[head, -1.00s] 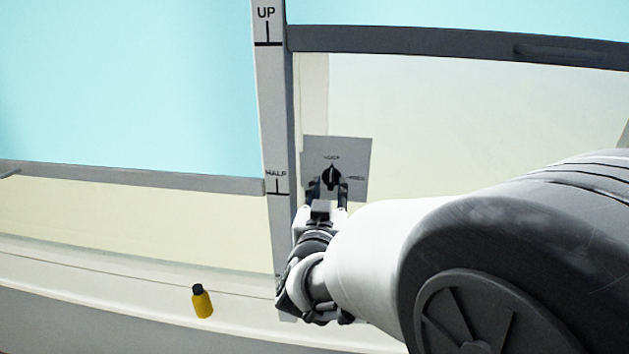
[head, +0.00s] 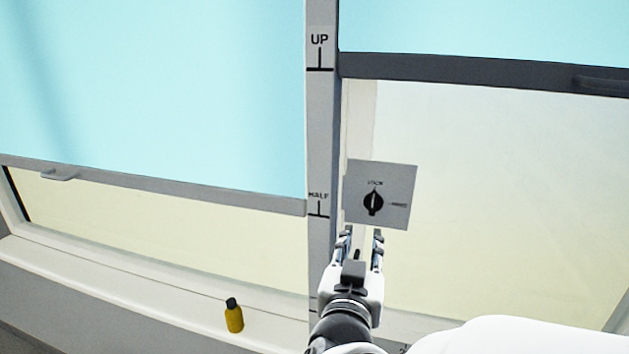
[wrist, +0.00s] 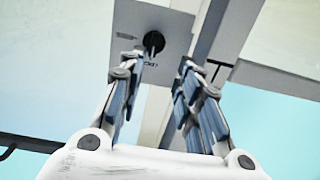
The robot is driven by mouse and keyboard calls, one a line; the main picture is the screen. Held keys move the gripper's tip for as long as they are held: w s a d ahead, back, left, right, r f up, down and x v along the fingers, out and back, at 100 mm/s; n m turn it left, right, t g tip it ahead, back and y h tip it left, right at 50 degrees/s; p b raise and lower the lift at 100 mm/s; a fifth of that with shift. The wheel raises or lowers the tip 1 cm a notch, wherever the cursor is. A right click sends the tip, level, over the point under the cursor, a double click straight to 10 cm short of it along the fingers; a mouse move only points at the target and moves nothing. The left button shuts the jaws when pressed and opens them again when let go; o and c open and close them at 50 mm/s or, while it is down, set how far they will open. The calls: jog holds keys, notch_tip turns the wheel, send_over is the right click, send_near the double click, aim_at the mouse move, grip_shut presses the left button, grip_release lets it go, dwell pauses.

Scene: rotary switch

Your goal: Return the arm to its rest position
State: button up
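My gripper (head: 361,238) is open and empty, just below the grey switch plate (head: 398,180) in the head view. Its fingers point up at the plate and are apart from the black rotary knob (head: 373,202). The knob's pointer stands near vertical, toward the label above it. In the wrist view the fingers (wrist: 155,75) are spread with nothing between them. The knob (wrist: 153,42) and plate (wrist: 176,22) lie beyond the fingertips there.
A grey post (head: 320,130) marked UP and HALF runs left of the plate. Blue sashes with grey rails (head: 150,182) flank it. A yellow bottle with a black cap (head: 234,318) stands on the ledge at lower left. Space in front of the panels looks clear.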

jog(key=s+a+f+n+g+y, duration=0.4)
jog(key=s+g+y, duration=0.25)
jog(key=s, duration=0.25)
jog(key=s+d+f+g+h, duration=0.1)
jog(key=s+d+f+g, duration=0.1)
jog(key=s, duration=0.6)
jog(key=s+d+f+g, duration=0.3)
jog(key=s+d, duration=0.3)
jog(key=s, duration=0.2)
jog(key=shift+d+m+g+h, duration=0.2)
jog(key=shift+m+g+h, duration=0.15)
jog(key=shift+m+g, duration=0.1)
dwell(0.8)
